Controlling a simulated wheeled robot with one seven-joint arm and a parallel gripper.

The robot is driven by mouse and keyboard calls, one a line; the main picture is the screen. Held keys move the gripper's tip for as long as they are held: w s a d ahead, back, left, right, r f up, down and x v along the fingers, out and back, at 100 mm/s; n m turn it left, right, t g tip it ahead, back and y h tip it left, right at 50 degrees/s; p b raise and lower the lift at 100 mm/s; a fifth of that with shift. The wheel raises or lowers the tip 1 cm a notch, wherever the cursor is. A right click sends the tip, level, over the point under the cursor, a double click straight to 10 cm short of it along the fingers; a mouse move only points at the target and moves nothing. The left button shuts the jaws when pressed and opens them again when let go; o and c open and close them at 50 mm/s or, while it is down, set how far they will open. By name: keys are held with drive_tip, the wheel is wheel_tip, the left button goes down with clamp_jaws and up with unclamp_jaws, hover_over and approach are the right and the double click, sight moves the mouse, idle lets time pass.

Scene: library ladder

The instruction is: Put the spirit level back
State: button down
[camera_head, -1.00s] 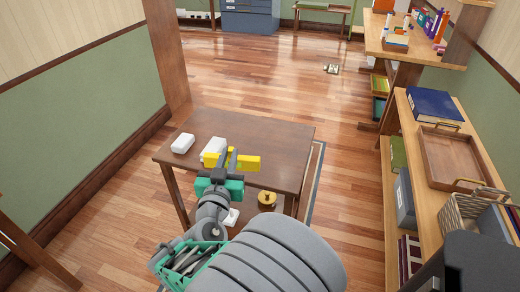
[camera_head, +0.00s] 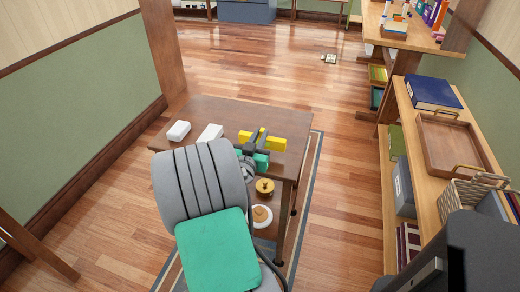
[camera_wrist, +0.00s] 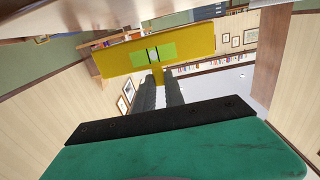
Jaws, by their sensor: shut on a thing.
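The spirit level is a yellow bar (camera_head: 291,144) with a bright green vial. In the head view it is at the right part of the dark wooden table (camera_head: 215,108); I cannot tell whether it touches the top. My gripper (camera_head: 259,138) is shut on it near its middle, with yellow showing on both sides of the fingers. In the wrist view the level (camera_wrist: 190,44) lies across the fingertips (camera_wrist: 160,76), its vial facing the camera. My arm hides the table's near left part.
Two white boxes (camera_head: 179,131) (camera_head: 211,132) stand on the table's left. A brass-coloured round thing (camera_head: 265,186) and a white round thing (camera_head: 262,215) are below the tabletop. A shelf unit with a wooden tray (camera_head: 450,147) stands right, across open floor.

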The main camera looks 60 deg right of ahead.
drive_tip(key=shift+w+d+f+b, duration=0.1)
drive_tip(key=shift+d+f+b, duration=0.1)
drive_tip(key=shift+f+b, duration=1.2)
drive_tip(key=shift+f, duration=0.5)
drive_tip(key=c, duration=1.4)
unclamp_jaws()
drive_tip(key=shift+p, duration=0.35)
